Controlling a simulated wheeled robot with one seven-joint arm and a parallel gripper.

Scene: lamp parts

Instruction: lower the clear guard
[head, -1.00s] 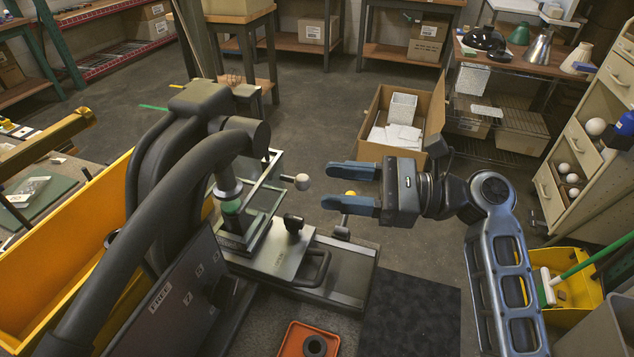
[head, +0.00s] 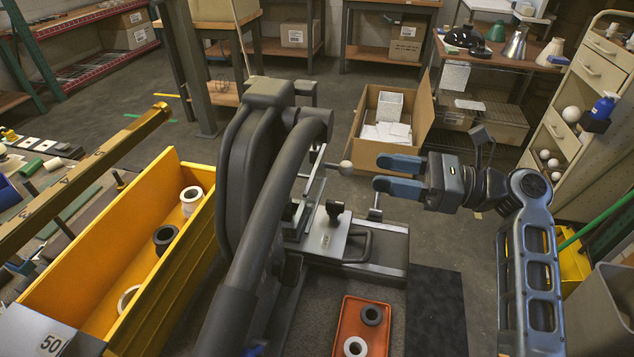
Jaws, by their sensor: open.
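The clear guard (head: 313,192) is a see-through panel in a thin metal frame on the dark press (head: 262,150). It shows almost edge-on, partly hidden behind the press's thick curved arm, so its exact tilt is hard to tell. A rod with a pale ball knob (head: 345,168) sticks out from the guard to the right. My gripper (head: 378,173) comes in from the right with its two blue fingers apart and empty. Its fingertips point at the knob and lie a short way right of it in the picture, with a visible gap.
A small upright lever (head: 375,206) stands just below my fingers. The press base plate (head: 325,236) has a dark handle. An orange tray (head: 349,310) with two rings lies in front. A yellow bin (head: 95,265) stands left, a cardboard box (head: 424,122) behind.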

